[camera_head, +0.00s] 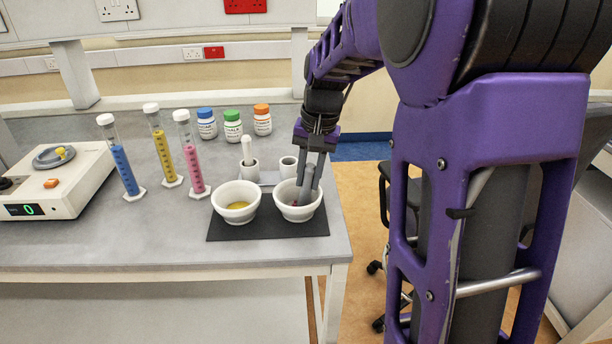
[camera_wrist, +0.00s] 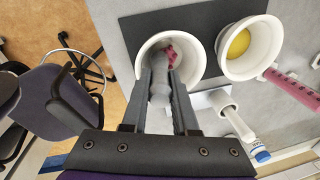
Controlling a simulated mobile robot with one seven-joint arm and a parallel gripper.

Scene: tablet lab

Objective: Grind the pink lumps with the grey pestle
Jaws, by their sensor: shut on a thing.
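My gripper (camera_head: 309,165) is shut on the grey pestle (camera_head: 307,184) and holds it in the right-hand white mortar (camera_head: 299,212) in the head view. The pestle (camera_wrist: 160,92) also shows between the fingers in the wrist view, slightly tilted. Pink lumps (camera_wrist: 172,56) lie in that mortar beside the pestle's lower end. They are partly hidden by the pestle and fingers, so I cannot tell how ground they are. The pestle's tip is hidden, and I cannot tell whether it touches the bowl's bottom.
A second mortar (camera_head: 236,214) with yellow contents stands to the left on the dark mat (camera_head: 268,233). A white pestle (camera_head: 247,150) stands in a holder behind. Stoppered cylinders (camera_head: 191,152), lidded bottles (camera_head: 233,126) and a white machine (camera_head: 58,180) stand farther left. The table's right edge is close.

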